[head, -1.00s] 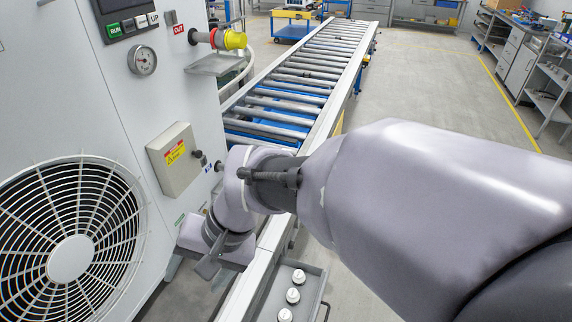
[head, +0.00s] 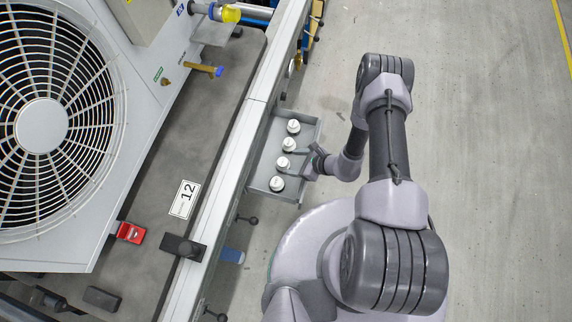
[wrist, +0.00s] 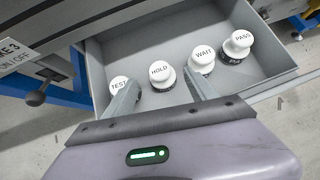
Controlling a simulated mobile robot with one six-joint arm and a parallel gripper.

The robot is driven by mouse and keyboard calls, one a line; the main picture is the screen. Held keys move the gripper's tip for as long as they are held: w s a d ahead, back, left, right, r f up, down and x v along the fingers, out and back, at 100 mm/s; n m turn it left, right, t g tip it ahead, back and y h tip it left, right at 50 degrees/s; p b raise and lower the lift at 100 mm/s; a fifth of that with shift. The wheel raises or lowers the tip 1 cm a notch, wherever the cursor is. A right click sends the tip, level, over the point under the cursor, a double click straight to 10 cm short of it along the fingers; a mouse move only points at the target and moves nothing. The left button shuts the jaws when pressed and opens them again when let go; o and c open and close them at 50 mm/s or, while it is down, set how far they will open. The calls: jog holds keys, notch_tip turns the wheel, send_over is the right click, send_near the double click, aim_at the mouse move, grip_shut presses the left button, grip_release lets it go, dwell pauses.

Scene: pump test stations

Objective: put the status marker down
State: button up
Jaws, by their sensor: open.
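Several white round status markers on dark bases stand in a grey tray. In the wrist view they read TEST (wrist: 119,83), HOLD (wrist: 160,71), WAIT (wrist: 203,55) and PASS (wrist: 238,43). The head view shows the same row in the tray (head: 313,121), too small to read. My gripper (wrist: 162,80) is open, its fingers reaching over the tray's near side. HOLD stands in line with the gap between the fingertips. The left finger partly hides TEST, and the right fingertip is close to WAIT. In the head view my gripper (head: 313,161) is at the tray's right side.
The tray hangs beside the conveyor rail (head: 238,146). Left of the rail, the dark bench holds a number 12 plate (head: 185,198), a red device (head: 130,232) and a dark block with a knob (head: 183,247). A fan unit (head: 40,125) stands beyond. Floor to the right is clear.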

aim_at(282, 161)
jog(key=b+x, duration=0.4)
jog(key=x, duration=0.6)
jog(key=shift+r, duration=0.1)
grip_shut()
